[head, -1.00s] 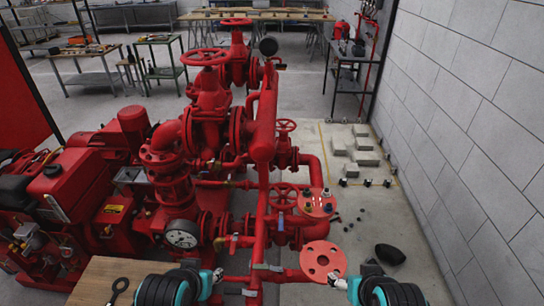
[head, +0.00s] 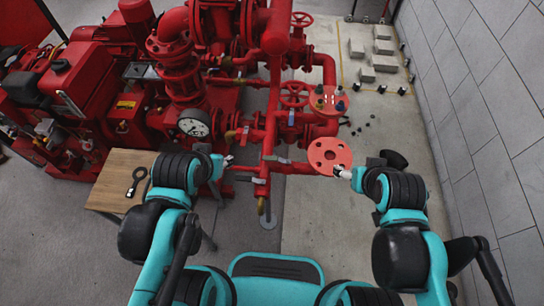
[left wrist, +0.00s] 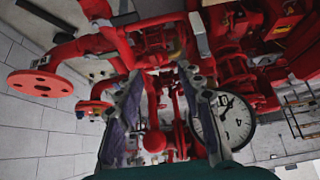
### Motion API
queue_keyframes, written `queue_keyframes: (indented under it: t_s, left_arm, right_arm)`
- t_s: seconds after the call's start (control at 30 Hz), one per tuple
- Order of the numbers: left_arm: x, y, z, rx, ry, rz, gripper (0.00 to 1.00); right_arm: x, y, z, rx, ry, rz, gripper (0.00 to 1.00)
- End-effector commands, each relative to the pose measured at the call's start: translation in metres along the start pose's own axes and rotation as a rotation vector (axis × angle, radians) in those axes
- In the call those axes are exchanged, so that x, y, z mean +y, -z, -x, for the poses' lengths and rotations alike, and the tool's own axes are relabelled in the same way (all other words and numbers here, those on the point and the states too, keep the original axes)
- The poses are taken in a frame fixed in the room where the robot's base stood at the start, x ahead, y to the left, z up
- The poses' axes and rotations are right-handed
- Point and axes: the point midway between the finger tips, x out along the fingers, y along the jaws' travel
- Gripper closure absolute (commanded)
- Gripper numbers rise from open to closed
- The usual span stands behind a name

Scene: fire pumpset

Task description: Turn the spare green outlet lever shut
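Small levers sit on the low red pipework in the head view: a blue one (head: 291,118), a grey one (head: 285,160) and another pale one (head: 259,180) near a low pipe. At this size I cannot tell which is the green outlet lever. My left gripper (head: 227,160) is left of these levers, apart from them. In the left wrist view its two fingers (left wrist: 163,78) are spread with nothing between them, facing red pipes. My right gripper (head: 342,172) is by the lower edge of a round red flange (head: 330,155); its fingers are too small to read.
A wooden table (head: 112,175) with a dark tool (head: 136,180) stands at the left. A pressure gauge (head: 193,124) is on the pump, and also shows in the left wrist view (left wrist: 228,122). A grey block wall (head: 480,110) bounds the right. Grey blocks (head: 370,72) lie on the floor.

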Motion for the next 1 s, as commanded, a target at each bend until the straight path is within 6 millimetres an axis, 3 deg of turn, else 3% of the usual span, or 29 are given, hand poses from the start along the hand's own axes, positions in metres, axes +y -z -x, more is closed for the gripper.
queue_keyframes:
  t_s: [0.03, 0.1, 0.13, 0.37, 0.6, 0.8, 1.0]
  left_arm:
    - [0.0, 0.0, 0.0, -0.001, -0.001, 0.0, 0.47]
    - [0.006, 0.003, 0.0, -0.011, -0.001, -0.003, 0.29]
    - [0.007, 0.005, 0.0, -0.02, -0.003, -0.003, 0.25]
    - [0.037, 0.037, -0.013, -0.188, -0.034, 0.004, 0.25]
    - [0.084, 0.061, -0.052, -0.419, -0.035, 0.005, 0.25]
    - [0.116, 0.064, -0.085, -0.563, -0.012, 0.0, 0.25]
    - [0.129, 0.06, -0.101, -0.619, 0.003, -0.002, 0.25]
  right_arm:
    - [0.0, 0.0, 0.0, 0.0, 0.0, 0.0, 0.25]
    - [0.0, 0.0, 0.001, 0.0, 0.0, 0.0, 0.25]
    - [0.0, 0.001, 0.001, 0.0, 0.0, 0.0, 0.25]
    - [0.0, 0.005, 0.007, 0.0, 0.0, 0.0, 0.25]
    - [0.0, 0.009, 0.013, 0.0, 0.0, 0.0, 0.25]
    - [0.0, 0.012, 0.016, 0.0, 0.0, 0.0, 0.25]
    - [0.0, 0.012, 0.017, 0.0, 0.0, 0.0, 0.25]
